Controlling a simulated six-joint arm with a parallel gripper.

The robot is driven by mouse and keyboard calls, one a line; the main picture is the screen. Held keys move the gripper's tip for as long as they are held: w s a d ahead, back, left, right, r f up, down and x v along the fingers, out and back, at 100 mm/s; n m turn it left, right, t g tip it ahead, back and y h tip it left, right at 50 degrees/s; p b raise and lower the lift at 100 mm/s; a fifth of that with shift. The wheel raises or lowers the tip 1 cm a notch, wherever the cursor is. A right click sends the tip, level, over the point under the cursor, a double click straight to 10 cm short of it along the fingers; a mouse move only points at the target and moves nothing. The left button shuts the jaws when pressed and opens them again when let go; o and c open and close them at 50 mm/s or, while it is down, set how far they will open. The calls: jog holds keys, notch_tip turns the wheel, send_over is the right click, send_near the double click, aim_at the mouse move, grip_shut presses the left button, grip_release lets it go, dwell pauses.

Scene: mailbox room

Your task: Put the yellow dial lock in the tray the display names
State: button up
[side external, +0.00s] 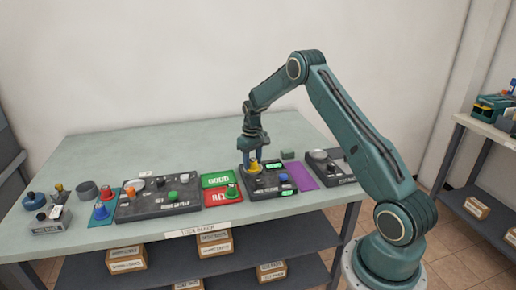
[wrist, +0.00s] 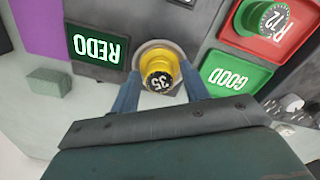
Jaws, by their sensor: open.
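The yellow dial lock (side external: 254,168), marked 35, sits upright on a round seat on the dark console (side external: 270,181). It also shows in the wrist view (wrist: 158,70). My gripper (side external: 253,162) is lowered over it, open, with one blue finger on either side; I cannot tell whether they touch it. The green tray (wrist: 228,75) reads GOOD and looks empty. The red tray (side external: 222,197) has a label starting with R, partly covered by a green dial lock (side external: 231,191). A purple tray (side external: 300,177) shows no readable label.
A grey-green block (side external: 287,155) lies behind the purple tray. The back of the table (side external: 160,148) is clear.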

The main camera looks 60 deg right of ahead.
jog(key=c, duration=0.9)
jog(key=shift+r, duration=2.3)
jog(key=w+a+n, duration=0.1)
jog(key=a+n, duration=0.1)
jog(key=a, duration=0.4)
jog(key=w+a+n, duration=0.2)
jog(key=a, duration=0.4)
jog(key=w+a+n, duration=0.2)
jog(key=a, duration=0.4)
jog(key=shift+f, duration=0.4)
